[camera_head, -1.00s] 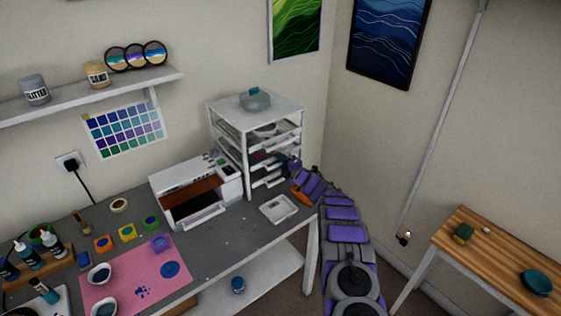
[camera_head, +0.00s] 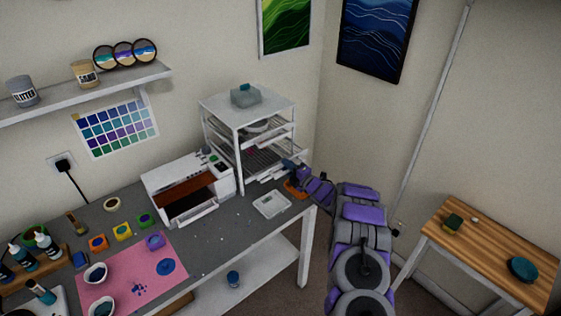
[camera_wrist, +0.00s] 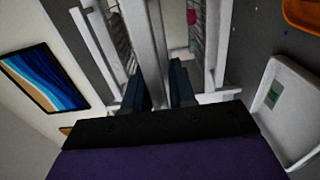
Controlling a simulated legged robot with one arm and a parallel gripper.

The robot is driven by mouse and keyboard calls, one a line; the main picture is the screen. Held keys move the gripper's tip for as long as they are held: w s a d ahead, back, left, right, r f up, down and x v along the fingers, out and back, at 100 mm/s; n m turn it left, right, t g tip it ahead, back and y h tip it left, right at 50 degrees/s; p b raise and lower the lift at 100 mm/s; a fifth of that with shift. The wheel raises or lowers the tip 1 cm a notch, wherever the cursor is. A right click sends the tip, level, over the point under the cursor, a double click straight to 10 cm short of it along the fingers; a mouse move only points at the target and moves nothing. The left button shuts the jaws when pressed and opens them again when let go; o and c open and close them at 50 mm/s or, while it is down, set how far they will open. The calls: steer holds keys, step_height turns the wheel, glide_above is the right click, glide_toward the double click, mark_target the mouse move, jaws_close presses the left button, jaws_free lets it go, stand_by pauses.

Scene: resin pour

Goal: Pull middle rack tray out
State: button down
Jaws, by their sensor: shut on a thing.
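The white rack (camera_head: 240,147) stands at the right end of the grey workbench, beside the wall corner. Its middle tray (camera_head: 275,160), with a wire-mesh bottom, sticks out of the rack's front towards my arm. My gripper (camera_head: 291,165) is at the tray's front edge; the jaws are small in this view. In the wrist view my gripper (camera_wrist: 158,85) has its two dark fingers on either side of a white bar of the tray (camera_wrist: 152,50) and is shut on it. A pink item (camera_wrist: 191,17) shows beyond the mesh.
A white shallow tray (camera_head: 272,204) lies on the bench below my gripper, near an orange item (camera_head: 296,189). A white machine (camera_head: 188,187) stands left of the rack. A clear container (camera_head: 246,95) sits on the rack top. A wooden table (camera_head: 487,250) is at right.

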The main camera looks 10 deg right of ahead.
steer(key=v, duration=0.7)
steer(key=c, duration=1.1)
jaws_free()
steer(key=shift+w, duration=0.1)
steer(key=v, duration=1.7)
steer(key=shift+s, duration=0.2)
